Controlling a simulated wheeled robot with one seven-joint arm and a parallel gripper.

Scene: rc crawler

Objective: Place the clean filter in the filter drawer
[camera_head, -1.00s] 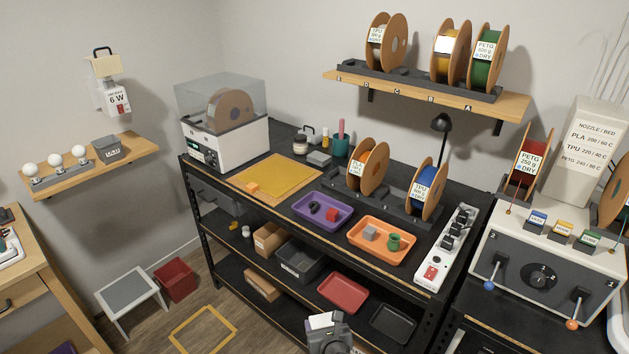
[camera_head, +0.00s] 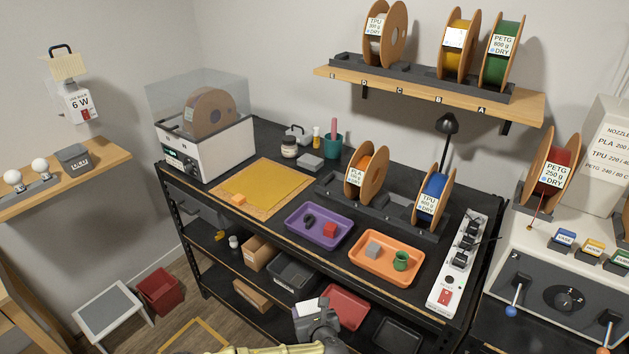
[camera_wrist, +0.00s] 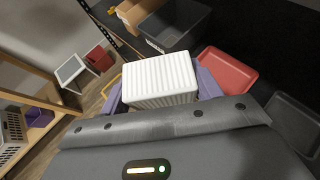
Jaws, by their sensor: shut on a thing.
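My gripper (camera_head: 311,306) is at the bottom centre of the head view, in front of the shelf rack. It is shut on a white pleated block, the clean filter (camera_wrist: 160,78), which sits between its purple fingers in the wrist view. In the head view only a small white part of the filter (camera_head: 303,309) shows. A white unit on the left wall (camera_head: 82,104) carries a "6 W" label and a beige pleated piece (camera_head: 68,67) with a black handle on top. I cannot tell for sure which part is the filter drawer.
The black workbench (camera_head: 283,248) holds a purple tray (camera_head: 300,238), an orange tray (camera_head: 372,268) and spools. Its lower shelves hold bins and a red tray (camera_head: 347,305). A wooden wall shelf (camera_head: 100,167) with bulbs is at left. A step stool (camera_head: 107,312) and a red bin (camera_head: 160,290) stand on the floor.

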